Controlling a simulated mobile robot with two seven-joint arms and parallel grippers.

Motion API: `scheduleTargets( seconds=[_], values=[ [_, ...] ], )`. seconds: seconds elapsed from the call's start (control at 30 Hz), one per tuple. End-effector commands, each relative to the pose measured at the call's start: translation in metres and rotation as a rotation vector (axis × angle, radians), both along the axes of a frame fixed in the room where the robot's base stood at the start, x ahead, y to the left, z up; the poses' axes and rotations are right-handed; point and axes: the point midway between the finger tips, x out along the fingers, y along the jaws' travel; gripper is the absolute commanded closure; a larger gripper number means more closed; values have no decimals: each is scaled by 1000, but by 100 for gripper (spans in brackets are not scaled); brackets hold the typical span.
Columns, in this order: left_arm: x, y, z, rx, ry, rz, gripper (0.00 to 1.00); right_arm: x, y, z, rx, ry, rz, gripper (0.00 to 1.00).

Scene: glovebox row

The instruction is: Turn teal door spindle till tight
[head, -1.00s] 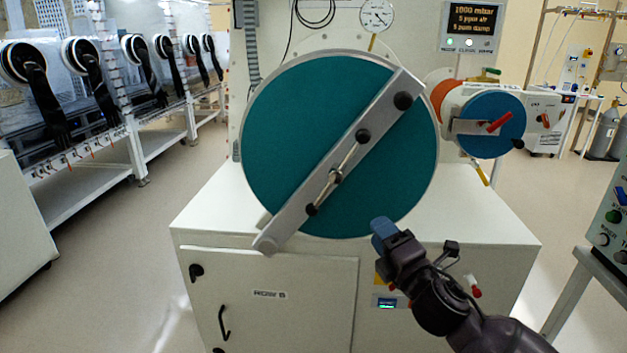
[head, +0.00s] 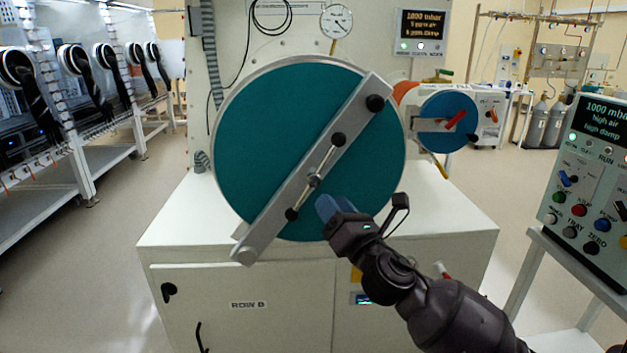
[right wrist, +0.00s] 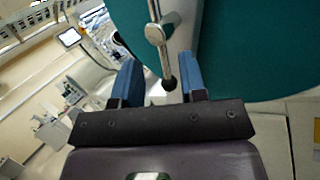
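The large round teal door (head: 262,130) faces me, with a grey clamp bar (head: 268,228) slanting across it from lower left to upper right. The spindle (head: 314,181) sits mid-bar; its metal handle slants along the bar and has a dark knob at each end. My right gripper (head: 326,207) is in front of the door's lower part, just right of the lower knob (head: 292,214). In the right wrist view its two blue fingers (right wrist: 160,80) are apart, with a dark knob (right wrist: 170,84) of the handle showing between their tips; contact cannot be told. My left gripper is out of view.
A smaller blue door (head: 447,106) with a red handle is to the right. A control panel (head: 590,170) on a stand is at the right edge. The white cabinet (head: 190,215) is below the teal door. Open floor lies at left.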

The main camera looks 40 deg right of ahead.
Motion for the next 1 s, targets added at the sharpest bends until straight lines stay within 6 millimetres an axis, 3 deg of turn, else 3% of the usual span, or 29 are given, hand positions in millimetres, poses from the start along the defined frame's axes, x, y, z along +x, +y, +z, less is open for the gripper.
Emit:
scheduleTargets(
  seconds=[0.3,0.5,0.97,1.0],
  values=[
    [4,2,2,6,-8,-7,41,46,-3,18,1,-2,0,61],
    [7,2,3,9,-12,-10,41,65,-4,24,2,0,1,61],
    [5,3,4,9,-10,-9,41,73,-5,27,2,1,1,61],
    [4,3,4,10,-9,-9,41,73,-5,27,2,1,1,68]
  ],
)
